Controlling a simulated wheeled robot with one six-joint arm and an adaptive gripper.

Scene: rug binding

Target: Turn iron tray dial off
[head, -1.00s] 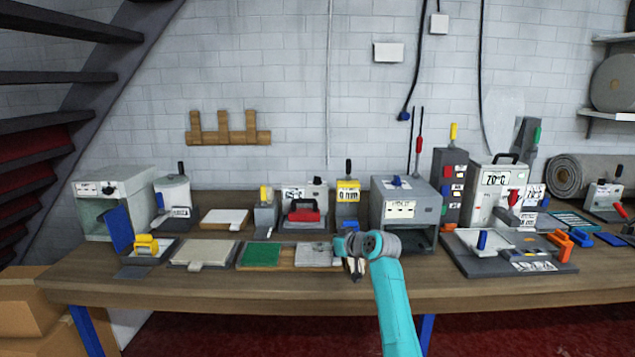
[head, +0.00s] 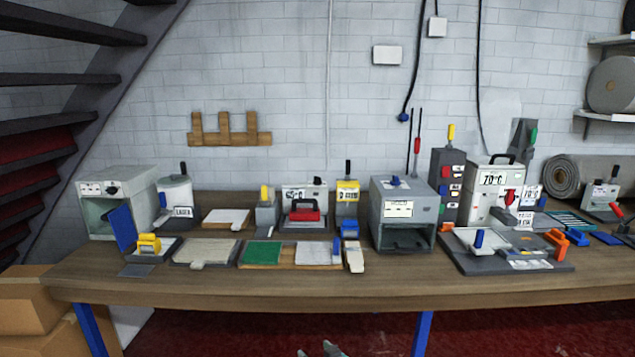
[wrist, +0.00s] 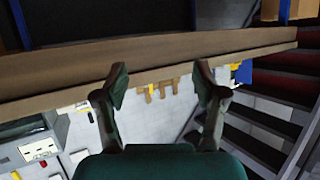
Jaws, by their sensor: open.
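The iron tray (head: 304,228) stands at the back of the bench, left of centre in the head view, with a red-handled iron (head: 305,210) resting in it. Behind the iron is a grey box with a small label (head: 292,194), too small to read surely. A dark dial (head: 317,181) sits at its upper right; its exact setting is unclear. My gripper's tips (head: 320,350) show at the bottom edge of the head view, low in front of the bench and far from the dial. In the wrist view my gripper (wrist: 158,85) is open and empty, with the scene upside down.
A yellow-labelled device (head: 347,198) stands right of the iron tray, and a black-slotted grey box (head: 403,212) beyond it. A yellow-topped grey block (head: 266,212) stands left. The bench front edge (head: 250,292) is clear.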

